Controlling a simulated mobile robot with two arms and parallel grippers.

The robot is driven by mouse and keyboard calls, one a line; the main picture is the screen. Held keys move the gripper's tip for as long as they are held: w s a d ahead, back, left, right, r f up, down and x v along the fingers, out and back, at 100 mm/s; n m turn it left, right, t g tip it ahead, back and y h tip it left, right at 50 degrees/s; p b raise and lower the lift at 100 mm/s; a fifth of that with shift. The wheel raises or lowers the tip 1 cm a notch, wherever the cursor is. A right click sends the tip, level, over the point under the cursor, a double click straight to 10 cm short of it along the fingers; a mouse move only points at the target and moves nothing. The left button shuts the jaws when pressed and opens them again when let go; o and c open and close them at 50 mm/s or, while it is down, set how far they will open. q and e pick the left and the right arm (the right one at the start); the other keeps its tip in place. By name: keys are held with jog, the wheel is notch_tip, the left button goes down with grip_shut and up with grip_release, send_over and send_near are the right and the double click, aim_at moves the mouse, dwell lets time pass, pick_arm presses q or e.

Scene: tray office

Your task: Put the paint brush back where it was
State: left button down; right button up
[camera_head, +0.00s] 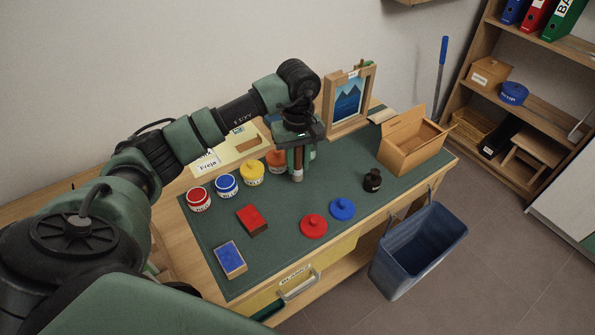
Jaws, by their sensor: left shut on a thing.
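My left gripper (298,160) points down over the back part of the green desk mat (290,203). It is shut on a slim upright brown thing with a pale lower end, which looks like the paint brush (298,171). The gripper hides most of it, and I cannot tell whether its lower end touches the mat. Just left of the gripper is an orange paint jar (274,157), partly hidden. Yellow (251,174), blue (227,186) and red (199,200) jars continue the row to the left. My right gripper is not in view.
A framed mountain picture (348,103) stands behind the gripper. An open wooden box (411,150) and a dark bottle (372,180) are to the right. Red (313,227) and blue (342,209) lids lie in front. A blue bin (421,249) hangs at the desk's right side.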

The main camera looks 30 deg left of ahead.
aim_at(298, 172)
pick_arm(q)
notch_tip(298, 172, down, 4)
jog(key=shift+r, duration=0.2)
jog(key=shift+f, duration=0.1)
jog(key=shift+f, duration=0.1)
jog(key=c, duration=1.2)
grip_release()
notch_tip(298, 172, up, 12)
jog(key=shift+r+b, duration=0.15)
jog(key=shift+b, duration=0.5)
